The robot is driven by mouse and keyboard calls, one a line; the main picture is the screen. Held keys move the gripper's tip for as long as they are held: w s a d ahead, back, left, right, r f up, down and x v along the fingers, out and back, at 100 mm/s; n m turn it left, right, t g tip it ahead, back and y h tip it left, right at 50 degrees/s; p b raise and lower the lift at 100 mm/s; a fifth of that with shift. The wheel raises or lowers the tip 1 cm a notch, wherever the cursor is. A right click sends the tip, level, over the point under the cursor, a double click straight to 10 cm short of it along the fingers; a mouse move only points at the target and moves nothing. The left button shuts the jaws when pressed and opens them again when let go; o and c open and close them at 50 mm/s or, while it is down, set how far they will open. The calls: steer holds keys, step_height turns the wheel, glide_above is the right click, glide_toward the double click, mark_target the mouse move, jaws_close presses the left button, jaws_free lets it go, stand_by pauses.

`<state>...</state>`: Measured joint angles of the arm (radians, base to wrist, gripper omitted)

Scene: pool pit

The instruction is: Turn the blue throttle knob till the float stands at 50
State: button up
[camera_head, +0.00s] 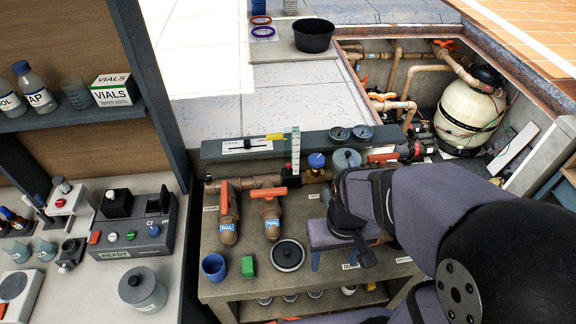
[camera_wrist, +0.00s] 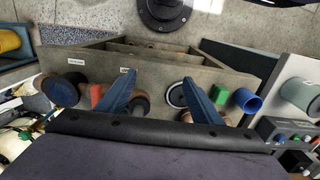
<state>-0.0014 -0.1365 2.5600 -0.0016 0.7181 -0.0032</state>
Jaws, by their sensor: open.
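The blue throttle knob (camera_head: 316,160) stands at the back of the bench, on the pipework, left of a grey round lid. Just left of it rises a pale upright scale tube (camera_head: 295,148). The float's height in it is too small to read. My gripper (camera_head: 341,259) is open and empty, over the right front of the bench, in front of and to the right of the knob and apart from it. Its two blue fingers spread wide in the wrist view (camera_wrist: 159,77). I cannot make out the throttle knob in the wrist view.
Two orange-handled valves (camera_head: 228,212) (camera_head: 272,216) stand left of my gripper. Two gauges (camera_head: 340,134) (camera_head: 362,132) lie behind.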

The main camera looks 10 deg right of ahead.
stand_by(0.3)
steer(key=shift+c, duration=1.3)
steer(key=shift+w, duration=0.15)
steer(key=t+b, duration=0.4)
steer(key=b, duration=0.6)
glide_toward(317, 159)
steer(key=shift+f, duration=0.45)
steer(key=shift+f, duration=0.1)
steer(key=shift+t, duration=0.3)
steer(key=shift+p+x, duration=1.4)
steer(key=shift+x, duration=2.2)
steer(key=c, duration=0.8)
